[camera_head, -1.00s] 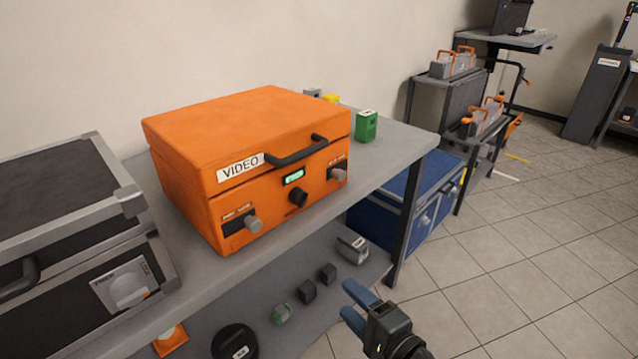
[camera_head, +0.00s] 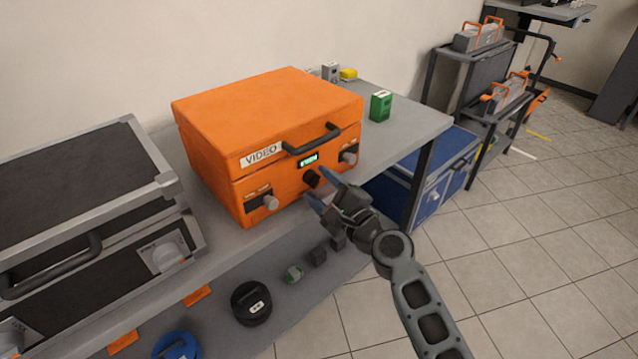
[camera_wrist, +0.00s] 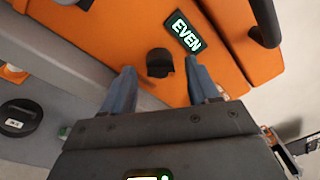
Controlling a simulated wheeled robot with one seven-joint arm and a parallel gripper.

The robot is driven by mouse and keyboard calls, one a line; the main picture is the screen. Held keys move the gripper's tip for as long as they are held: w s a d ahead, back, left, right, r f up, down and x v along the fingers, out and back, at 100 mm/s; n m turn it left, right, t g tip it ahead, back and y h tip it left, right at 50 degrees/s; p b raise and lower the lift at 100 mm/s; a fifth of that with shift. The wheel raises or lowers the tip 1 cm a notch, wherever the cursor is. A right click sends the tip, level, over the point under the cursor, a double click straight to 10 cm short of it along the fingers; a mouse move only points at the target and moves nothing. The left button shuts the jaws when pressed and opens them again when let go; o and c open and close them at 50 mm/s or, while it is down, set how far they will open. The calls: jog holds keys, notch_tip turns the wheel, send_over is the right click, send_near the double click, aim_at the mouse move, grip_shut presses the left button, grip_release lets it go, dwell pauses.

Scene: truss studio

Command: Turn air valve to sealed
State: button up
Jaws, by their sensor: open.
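The orange case labelled VIDEO (camera_head: 262,125) stands on the grey bench. Its front has a black knob (camera_head: 312,178) in the middle, below a small lit display (camera_head: 308,161). A grey knob sits at its lower left (camera_head: 270,202) and another at its right (camera_head: 348,157). In the wrist view the display (camera_wrist: 185,33) reads EVEN, and the black knob (camera_wrist: 159,62) lies ahead of and between my fingers. My gripper (camera_head: 316,188) is open with blue fingertips close to the black knob; contact cannot be told. No knob's label is legible as an air valve.
A dark case with grey edges (camera_head: 85,195) stands left on the bench. A green block (camera_head: 381,105) is right of the orange case. The black carry handle (camera_head: 312,140) juts out above the display. Round black (camera_head: 251,302) and blue items lie on the lower shelf.

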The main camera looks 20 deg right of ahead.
jog(key=shift+w+a, duration=0.1)
jog(key=shift+w, duration=0.45)
jog(key=c, duration=1)
